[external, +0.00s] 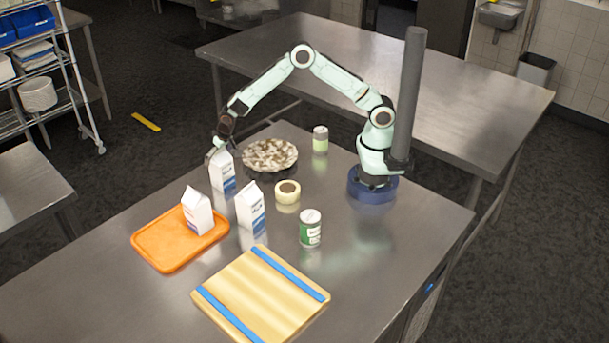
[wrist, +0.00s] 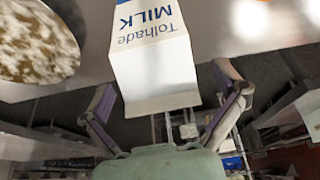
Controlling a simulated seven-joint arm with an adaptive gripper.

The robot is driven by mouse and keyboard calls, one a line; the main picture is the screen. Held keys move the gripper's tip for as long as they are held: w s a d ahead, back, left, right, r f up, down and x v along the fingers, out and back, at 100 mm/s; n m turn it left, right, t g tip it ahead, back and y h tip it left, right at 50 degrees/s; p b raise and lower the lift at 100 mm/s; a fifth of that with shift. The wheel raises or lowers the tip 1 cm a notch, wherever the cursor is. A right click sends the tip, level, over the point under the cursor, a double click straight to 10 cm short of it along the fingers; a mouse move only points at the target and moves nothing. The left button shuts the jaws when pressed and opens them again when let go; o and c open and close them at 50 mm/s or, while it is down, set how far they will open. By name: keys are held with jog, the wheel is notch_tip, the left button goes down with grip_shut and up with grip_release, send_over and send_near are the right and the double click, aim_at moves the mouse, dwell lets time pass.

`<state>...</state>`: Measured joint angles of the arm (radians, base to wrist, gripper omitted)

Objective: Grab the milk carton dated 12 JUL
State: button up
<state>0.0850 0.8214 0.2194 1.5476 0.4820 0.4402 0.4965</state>
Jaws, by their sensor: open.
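Three white and blue milk cartons show in the external view. One carton (external: 223,173) stands on the steel table under my gripper, another (external: 251,208) stands on the table nearer the camera, and the third (external: 198,211) stands on an orange tray (external: 160,262). My gripper (external: 216,150) is open at the top of the far carton. In the wrist view one carton (wrist: 155,65) reads "Tolhade MILK" upside down, and its pale top lies between the spread fingers of my gripper (wrist: 166,80). No date is readable on any carton.
A round mottled pie-like dish (external: 270,156) sits beside the far carton and shows at the left of the wrist view (wrist: 35,45). A tape roll (external: 288,191), a green-labelled can (external: 310,228), another can (external: 320,139) and a cutting board (external: 255,295) share the table.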

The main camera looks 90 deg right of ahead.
jog(key=shift+w+d+f, duration=0.2)
jog(key=shift+f, duration=0.4)
jog(key=c, duration=1.2)
jog(key=shift+r, duration=0.1)
jog(key=shift+c, duration=0.2)
